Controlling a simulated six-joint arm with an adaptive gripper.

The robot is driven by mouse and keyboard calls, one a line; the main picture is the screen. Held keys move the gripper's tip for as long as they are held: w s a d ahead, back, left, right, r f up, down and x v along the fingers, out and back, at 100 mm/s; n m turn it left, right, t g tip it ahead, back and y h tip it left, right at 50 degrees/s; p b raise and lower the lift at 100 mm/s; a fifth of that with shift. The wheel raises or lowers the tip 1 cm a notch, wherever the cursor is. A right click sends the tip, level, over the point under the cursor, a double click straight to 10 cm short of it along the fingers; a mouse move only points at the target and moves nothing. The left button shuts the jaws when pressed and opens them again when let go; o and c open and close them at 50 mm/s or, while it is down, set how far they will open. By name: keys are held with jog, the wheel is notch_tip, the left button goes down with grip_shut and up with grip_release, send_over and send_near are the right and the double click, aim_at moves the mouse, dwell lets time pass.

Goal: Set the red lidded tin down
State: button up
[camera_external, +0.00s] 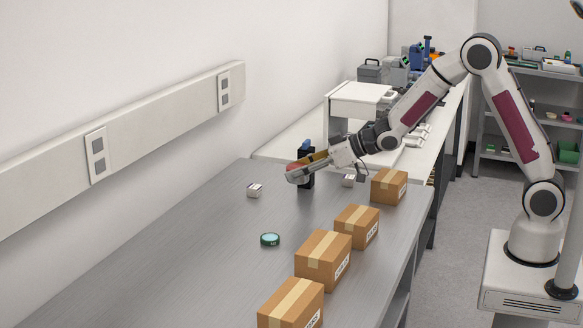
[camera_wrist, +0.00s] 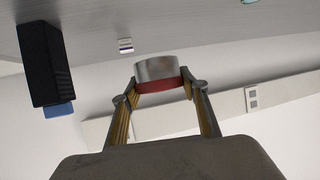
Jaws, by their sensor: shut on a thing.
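The red lidded tin (camera_wrist: 157,71) is between the fingertips of my gripper (camera_wrist: 160,88) in the wrist view, showing a silver side and a red face. My gripper is shut on it. In the external view my gripper (camera_external: 296,173) reaches over the far part of the grey metal table (camera_external: 215,255), and the tin (camera_external: 294,167) shows as a small reddish patch, mostly hidden by the fingers. The tin appears to be held above the table top; the exact gap cannot be told.
A black block with a blue top (camera_external: 306,180) stands right behind my gripper. Small white boxes (camera_external: 255,190) (camera_external: 348,181) stand on either side. A green round tin (camera_external: 270,240) lies nearer. Several cardboard boxes (camera_external: 323,260) line the right edge. The table's left part is clear.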

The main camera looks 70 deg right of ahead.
jog(key=w+a+f+n+g+y, duration=0.1)
jog(key=w+a+n+y, duration=0.2)
jog(key=a, duration=0.7)
jog(key=w+a+f+n+g+y, duration=0.1)
jog(key=w+a+n+g+y, duration=0.15)
jog(key=a, duration=0.85)
jog(key=s+a+r+n+g+y, duration=0.1)
jog(key=s+a+n+g+y, duration=0.1)
jog(key=a, duration=0.8)
jog(key=s+a+r+n+g+y, duration=0.1)
jog(key=s+a+n+g+y, duration=0.1)
jog(key=a+n, duration=0.4)
jog(key=shift+s+a+r+g, duration=0.4)
jog(key=shift+s+a+g, duration=0.3)
jog(key=shift+a+g, duration=0.95)
jog(key=shift+a+t+y, duration=0.25)
jog(key=shift+a+t, duration=0.05)
jog(key=shift+f, duration=0.1)
jog(key=shift+f, duration=3.05)
